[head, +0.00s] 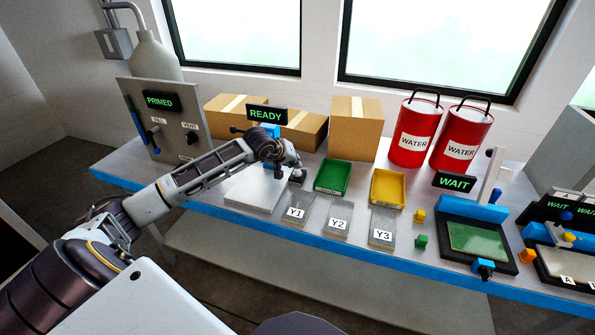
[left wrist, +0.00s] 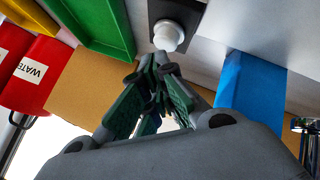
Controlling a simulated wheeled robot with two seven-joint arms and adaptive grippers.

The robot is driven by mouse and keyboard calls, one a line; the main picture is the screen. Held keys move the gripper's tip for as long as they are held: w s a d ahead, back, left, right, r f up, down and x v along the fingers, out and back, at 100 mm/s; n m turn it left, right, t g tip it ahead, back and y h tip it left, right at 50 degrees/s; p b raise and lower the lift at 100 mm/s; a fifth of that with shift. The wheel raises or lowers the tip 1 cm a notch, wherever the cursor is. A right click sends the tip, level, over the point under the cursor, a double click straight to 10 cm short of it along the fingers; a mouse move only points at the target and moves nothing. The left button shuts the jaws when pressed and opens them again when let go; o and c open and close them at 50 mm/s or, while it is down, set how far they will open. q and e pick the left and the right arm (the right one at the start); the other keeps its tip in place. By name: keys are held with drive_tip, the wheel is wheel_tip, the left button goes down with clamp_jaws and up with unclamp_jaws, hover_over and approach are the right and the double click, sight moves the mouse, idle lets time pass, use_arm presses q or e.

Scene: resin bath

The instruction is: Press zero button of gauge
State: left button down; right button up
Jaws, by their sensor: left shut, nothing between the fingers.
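The gauge has a READY display (head: 266,114), a blue upper part (head: 270,130) and a pale flat base (head: 258,190). My left arm covers part of it in the head view. In the left wrist view a round white button (left wrist: 168,36) sits on a black box. I take it for the zero button; my gripper largely hides that spot in the head view. My left gripper (left wrist: 160,64) is shut and empty, its tips close beside the button. I cannot tell whether they touch it. It also shows in the head view (head: 296,168). My right gripper is not in view.
A green tray (head: 333,177) and a yellow tray (head: 388,187) stand right of the gauge, behind the Y1 (head: 296,212), Y2 and Y3 plates. Cardboard boxes (head: 357,127) stand behind. Two red WATER cans (head: 414,130) and a WAIT station (head: 475,238) are further right.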

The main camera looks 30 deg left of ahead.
sight(295, 170)
use_arm(q)
drive_tip(key=shift+r, duration=0.35)
drive_tip(key=shift+r+p, duration=0.9)
drive_tip(key=shift+r, duration=1.6)
drive_tip(key=shift+s+f, duration=0.1)
